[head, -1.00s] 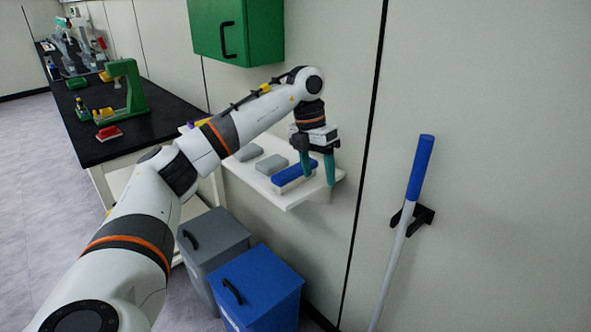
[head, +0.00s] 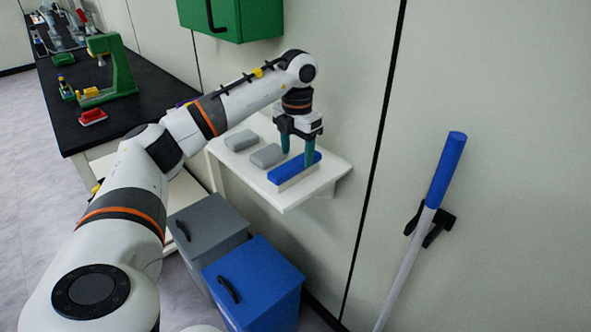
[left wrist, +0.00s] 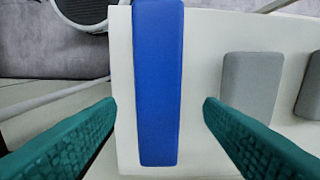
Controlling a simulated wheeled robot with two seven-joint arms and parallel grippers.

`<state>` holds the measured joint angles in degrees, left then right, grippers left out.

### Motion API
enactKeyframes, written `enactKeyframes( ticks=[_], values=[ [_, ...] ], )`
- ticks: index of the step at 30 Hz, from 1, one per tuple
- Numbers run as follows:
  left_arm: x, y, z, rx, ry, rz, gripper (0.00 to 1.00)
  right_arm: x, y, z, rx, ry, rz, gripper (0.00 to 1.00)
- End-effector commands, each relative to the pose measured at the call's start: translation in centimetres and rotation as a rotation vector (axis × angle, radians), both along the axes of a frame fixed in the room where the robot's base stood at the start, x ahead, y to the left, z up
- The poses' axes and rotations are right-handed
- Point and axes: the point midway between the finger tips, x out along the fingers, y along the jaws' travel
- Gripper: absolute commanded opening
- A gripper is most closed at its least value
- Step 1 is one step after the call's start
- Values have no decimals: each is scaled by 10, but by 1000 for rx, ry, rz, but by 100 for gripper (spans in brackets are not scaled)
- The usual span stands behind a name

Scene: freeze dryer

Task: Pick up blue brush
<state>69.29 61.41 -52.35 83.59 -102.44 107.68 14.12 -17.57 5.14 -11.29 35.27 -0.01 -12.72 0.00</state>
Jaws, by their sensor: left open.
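The blue brush (head: 290,168) has a blue top and a pale lower part, and lies on the white wall shelf (head: 283,202) near its right end. My left gripper (head: 298,160) points down at the brush with teal fingers. In the left wrist view the brush (left wrist: 157,85) runs lengthwise between the two open fingers (left wrist: 160,105), with a gap on either side. Whether the fingertips reach down to the brush's height is hard to tell. My right gripper is not in view.
Two grey blocks (head: 241,140) (head: 266,156) lie on the shelf left of the brush. A grey bin (head: 208,232) and a blue bin (head: 254,285) stand below. A blue-handled pole (head: 446,170) hangs at right. A green cabinet (head: 240,18) is above.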

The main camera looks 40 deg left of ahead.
Motion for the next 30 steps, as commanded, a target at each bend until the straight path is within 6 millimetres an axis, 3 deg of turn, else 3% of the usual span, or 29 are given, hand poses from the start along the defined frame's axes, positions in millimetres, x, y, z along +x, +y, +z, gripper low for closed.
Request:
enactKeyframes(
  ticks=[3,9,17,26,30],
  values=[
    [-1,-1,-19,1,6,-1,62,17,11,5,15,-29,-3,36],
    [-1,-1,-42,0,3,-1,62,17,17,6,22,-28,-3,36],
    [0,-1,-44,0,1,-1,60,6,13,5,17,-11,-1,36],
    [0,-1,-43,0,1,-1,11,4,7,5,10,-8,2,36],
    [0,-1,-43,0,0,-1,11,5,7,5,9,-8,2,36]
  ],
)
